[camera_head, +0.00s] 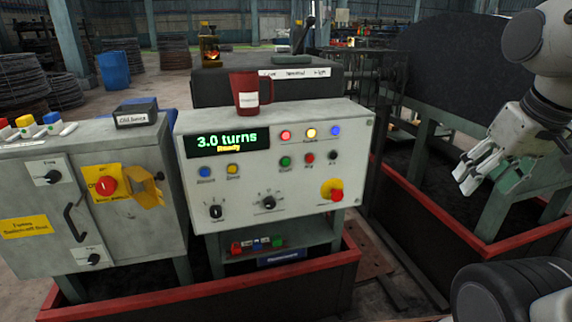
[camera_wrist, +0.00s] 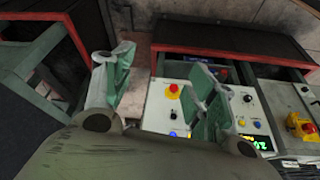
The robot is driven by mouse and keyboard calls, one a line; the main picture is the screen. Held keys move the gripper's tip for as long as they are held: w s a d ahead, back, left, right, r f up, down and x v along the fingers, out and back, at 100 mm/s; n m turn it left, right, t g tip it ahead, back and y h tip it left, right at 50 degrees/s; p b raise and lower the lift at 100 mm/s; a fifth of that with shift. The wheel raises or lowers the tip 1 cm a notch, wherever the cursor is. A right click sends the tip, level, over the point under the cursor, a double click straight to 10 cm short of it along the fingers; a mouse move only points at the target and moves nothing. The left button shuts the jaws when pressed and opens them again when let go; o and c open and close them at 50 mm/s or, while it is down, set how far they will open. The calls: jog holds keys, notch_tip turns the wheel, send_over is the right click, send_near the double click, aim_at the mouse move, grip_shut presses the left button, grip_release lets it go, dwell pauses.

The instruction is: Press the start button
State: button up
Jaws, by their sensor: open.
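The grey control panel (camera_head: 225,190) stands in the middle of the head view, its display (camera_head: 227,141) reading "3.0 turns" and "Ready". A green button (camera_head: 285,161) sits right of centre with a small label below that I cannot read surely; a red button (camera_head: 309,158) is beside it. My gripper (camera_head: 477,180) is open and empty, well to the right of the panel and apart from it. In the wrist view my gripper (camera_wrist: 160,88) spreads its fingers, and the panel (camera_wrist: 152,122) shows upside down, partly hidden behind one finger. I cannot make out the green button there.
A red mug (camera_head: 247,92) stands on top behind the panel. A red mushroom button (camera_head: 336,195) is at the panel's lower right. A grey cabinet (camera_head: 30,185) with a yellow-backed switch is at left. A green frame and red-rimmed pit (camera_head: 415,195) lie near my arm.

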grip_shut()
dwell(1.4)
